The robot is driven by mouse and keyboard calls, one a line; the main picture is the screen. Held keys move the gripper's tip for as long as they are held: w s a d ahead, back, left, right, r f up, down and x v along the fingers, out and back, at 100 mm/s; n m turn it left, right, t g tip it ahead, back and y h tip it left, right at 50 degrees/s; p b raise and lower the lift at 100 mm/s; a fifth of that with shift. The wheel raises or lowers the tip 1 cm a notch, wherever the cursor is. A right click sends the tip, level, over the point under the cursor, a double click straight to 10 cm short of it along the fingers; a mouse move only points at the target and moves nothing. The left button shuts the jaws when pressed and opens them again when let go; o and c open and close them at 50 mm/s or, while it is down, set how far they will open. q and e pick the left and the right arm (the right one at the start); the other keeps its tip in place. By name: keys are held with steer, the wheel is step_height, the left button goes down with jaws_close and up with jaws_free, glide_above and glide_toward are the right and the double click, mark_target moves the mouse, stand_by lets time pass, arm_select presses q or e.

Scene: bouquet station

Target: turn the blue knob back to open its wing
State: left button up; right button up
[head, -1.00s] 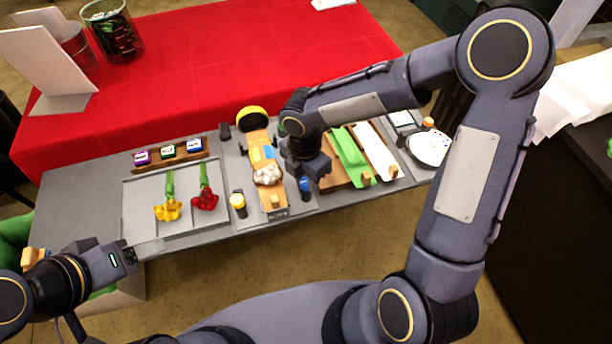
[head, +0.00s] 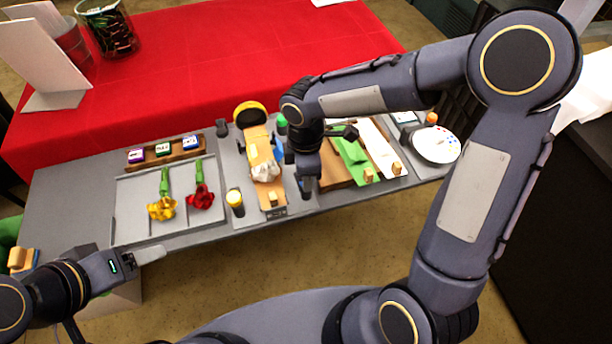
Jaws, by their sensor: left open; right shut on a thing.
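The blue knob is hidden in the head view behind my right gripper (head: 306,186), which is shut on it at the front edge of the station, right of the wooden cradle (head: 272,200). A small blue patch (head: 278,151) shows on the cradle's right side, partly behind my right wrist; I cannot tell how far that wing is folded. A pale wrapped bundle (head: 265,171) lies in the cradle. The yellow knob (head: 235,198) stands to the cradle's left. My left gripper (head: 150,255) is open and empty, in front of the station's left end.
A grey tray (head: 128,205) holds a yellow flower (head: 162,208) and a red flower (head: 201,197). Behind it is a rack with small labelled blocks (head: 163,148). Green (head: 352,154) and white (head: 376,146) sheets lie right of my gripper. A white plate (head: 436,145) sits further right.

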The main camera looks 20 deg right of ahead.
steer(key=m+b, duration=0.2)
steer(key=m, duration=0.3)
steer(key=shift+m, duration=0.3)
steer(key=m+b, duration=0.1)
steer(key=m, duration=0.3)
steer(key=shift+m, duration=0.4)
steer(key=o, duration=1)
steer(key=shift+c, duration=0.2)
steer(key=shift+r, duration=0.15)
steer(key=r, duration=0.7)
steer(key=shift+d+r, duration=0.2)
steer(key=shift+r, duration=0.1)
